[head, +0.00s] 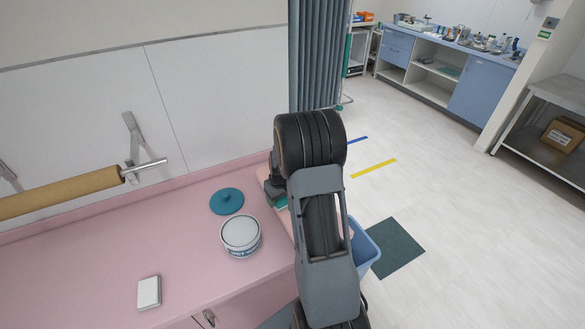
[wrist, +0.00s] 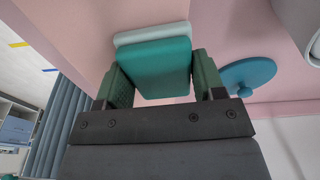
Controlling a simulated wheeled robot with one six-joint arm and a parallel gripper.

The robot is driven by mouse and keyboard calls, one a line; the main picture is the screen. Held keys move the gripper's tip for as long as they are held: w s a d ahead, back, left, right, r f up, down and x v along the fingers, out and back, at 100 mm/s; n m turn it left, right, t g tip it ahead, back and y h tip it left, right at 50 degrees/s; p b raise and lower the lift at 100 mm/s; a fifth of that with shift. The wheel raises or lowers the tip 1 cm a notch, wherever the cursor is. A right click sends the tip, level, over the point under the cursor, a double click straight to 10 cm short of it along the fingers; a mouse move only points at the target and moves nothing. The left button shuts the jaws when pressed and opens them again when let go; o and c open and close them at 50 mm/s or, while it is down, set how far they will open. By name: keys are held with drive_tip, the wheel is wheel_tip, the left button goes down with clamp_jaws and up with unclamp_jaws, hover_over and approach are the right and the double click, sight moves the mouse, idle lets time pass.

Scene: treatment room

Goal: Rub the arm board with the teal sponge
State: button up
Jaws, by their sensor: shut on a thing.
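The teal sponge (wrist: 152,66) is between the two fingers of my gripper (wrist: 158,84) in the wrist view, with a paler layer (wrist: 150,34) at its far side. My gripper is shut on it. In the head view a small bit of the sponge (head: 282,204) shows beside my gripper (head: 277,192), mostly hidden by my arm. A lighter pink flat piece (head: 284,220), which looks like the arm board, lies under and beside the gripper at the counter's right end. My arm covers much of it. I cannot tell whether the sponge touches it.
A teal round lid (head: 227,202) with a knob and a white tub (head: 241,236) stand left of my gripper on the pink counter (head: 190,245). A small white block (head: 149,292) lies nearer. A blue bin (head: 364,255) stands behind my arm. The counter's left part is clear.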

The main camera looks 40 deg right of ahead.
drive_tip(key=shift+r+p, duration=2)
drive_tip(key=shift+r, duration=2.1)
